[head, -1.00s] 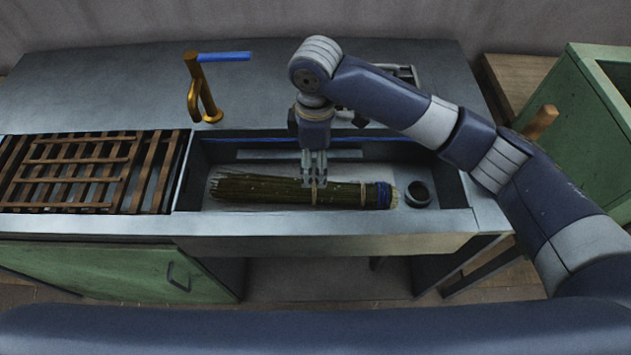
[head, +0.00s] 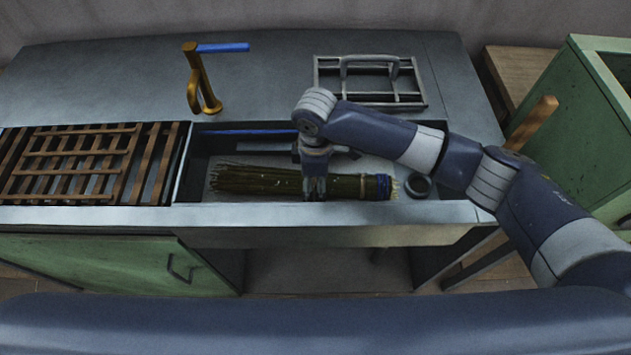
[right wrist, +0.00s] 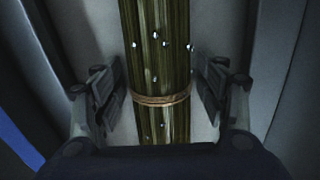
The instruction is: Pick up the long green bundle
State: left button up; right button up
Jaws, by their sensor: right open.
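The long green bundle (head: 262,180) lies lengthwise in the recessed sink basin, its loose stalk ends to the left and a blue band near its pale right end. My right gripper (head: 315,190) is down over the middle of the bundle. In the right wrist view the bundle (right wrist: 155,60) runs between the two open fingers of the right gripper (right wrist: 160,97), with a gap on each side. A tan tie (right wrist: 161,99) wraps the bundle between the fingers. My left gripper is not in view.
A dark round ring (head: 418,185) sits at the basin's right end, near the bundle's pale end. A wooden slatted rack (head: 75,165) covers the left side. A brass tap (head: 205,85) with a blue handle and a metal rack (head: 370,80) are behind the basin. The basin's front rim (head: 330,213) is close.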

jog(key=shift+c, duration=0.8)
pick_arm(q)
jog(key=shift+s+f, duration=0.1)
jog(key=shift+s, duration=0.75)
pick_arm(e)
jog(key=c, duration=1)
jog(key=shift+r, duration=0.1)
jog(key=shift+c, duration=0.2)
